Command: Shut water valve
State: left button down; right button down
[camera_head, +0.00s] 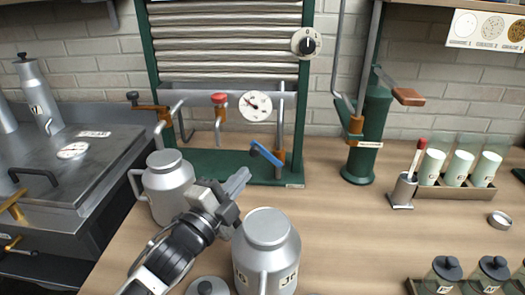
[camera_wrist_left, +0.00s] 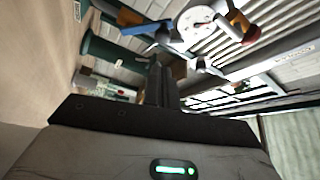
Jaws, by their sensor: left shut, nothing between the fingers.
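A blue lever handle (camera_head: 265,153) sits low on the right-hand pipe of the green-framed plate cooler; I take it for the water valve. It points left and toward me from a brass-coloured fitting (camera_head: 280,160), and it also shows at the top of the left wrist view (camera_wrist_left: 131,17). My left gripper (camera_head: 241,178) is shut and empty, with its fingertips below and left of the blue handle, apparently apart from it. Its closed fingers (camera_wrist_left: 158,85) show in the left wrist view. My right gripper is not in view.
A grey churn (camera_head: 168,182) stands left of my gripper and another (camera_head: 268,252) stands in front, close to my arm. A red-topped valve (camera_head: 219,98) and a gauge (camera_head: 255,106) are above. A green hand pump (camera_head: 366,130) stands right, with clear bench (camera_head: 340,225) before it.

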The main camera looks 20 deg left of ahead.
aim_at(267, 156)
pick_arm(q)
jog(key=x, duration=0.7)
jog(key=shift+w+p, duration=0.35)
jog(key=shift+p, duration=0.05)
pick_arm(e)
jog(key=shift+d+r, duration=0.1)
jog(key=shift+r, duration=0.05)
pick_arm(q)
jog(key=shift+d, duration=0.1)
